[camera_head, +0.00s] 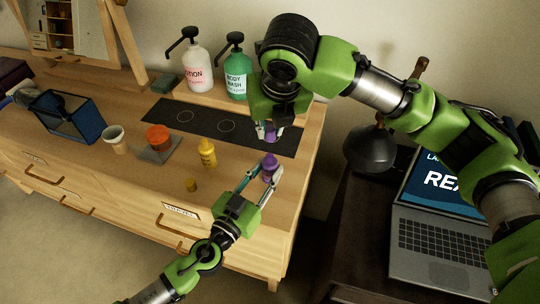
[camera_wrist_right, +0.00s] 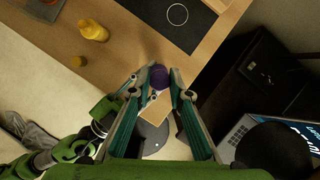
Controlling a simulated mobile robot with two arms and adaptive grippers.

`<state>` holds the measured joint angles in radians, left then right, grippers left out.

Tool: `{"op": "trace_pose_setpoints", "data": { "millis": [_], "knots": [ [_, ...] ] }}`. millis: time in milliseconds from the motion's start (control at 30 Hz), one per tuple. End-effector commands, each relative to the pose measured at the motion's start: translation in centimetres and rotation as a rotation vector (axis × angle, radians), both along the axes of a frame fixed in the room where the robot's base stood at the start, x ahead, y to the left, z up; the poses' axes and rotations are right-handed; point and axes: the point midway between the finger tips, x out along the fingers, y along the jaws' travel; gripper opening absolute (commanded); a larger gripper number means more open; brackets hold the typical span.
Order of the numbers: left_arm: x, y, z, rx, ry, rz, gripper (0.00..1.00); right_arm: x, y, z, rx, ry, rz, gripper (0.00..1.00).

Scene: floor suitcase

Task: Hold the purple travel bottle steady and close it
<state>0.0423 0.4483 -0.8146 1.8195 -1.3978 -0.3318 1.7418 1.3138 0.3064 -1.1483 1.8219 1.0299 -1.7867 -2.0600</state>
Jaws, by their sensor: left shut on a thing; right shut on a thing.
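The purple travel bottle (camera_head: 269,164) stands upright near the right end of the wooden counter. My left gripper (camera_head: 266,179) is shut around its body. My right gripper (camera_head: 267,131) points down above the bottle and is shut on a small purple cap (camera_head: 270,136). In the head view a gap shows between cap and bottle. In the right wrist view the purple cap (camera_wrist_right: 158,77) shows between the tips of my right gripper (camera_wrist_right: 160,76). The bottle below is mostly hidden there, and part of my left gripper shows at the lower left.
A yellow bottle (camera_head: 207,153) and a small yellow cap (camera_head: 191,185) are to the left. Lotion (camera_head: 197,69) and body wash (camera_head: 236,77) pumps stand behind the dark mat (camera_head: 190,119). A laptop (camera_head: 440,240) is on the dark table at right.

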Motion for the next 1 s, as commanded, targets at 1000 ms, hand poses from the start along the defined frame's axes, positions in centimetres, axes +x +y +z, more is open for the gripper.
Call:
{"op": "trace_pose_setpoints", "data": {
  "millis": [1000],
  "knots": [
    [0.0, 0.0, 0.0, 0.0, 0.001, 0.0, 0.0, 0.0, 0.0, -5.2, 0.005, -0.009, -0.001, 0.11]
  ]
}}
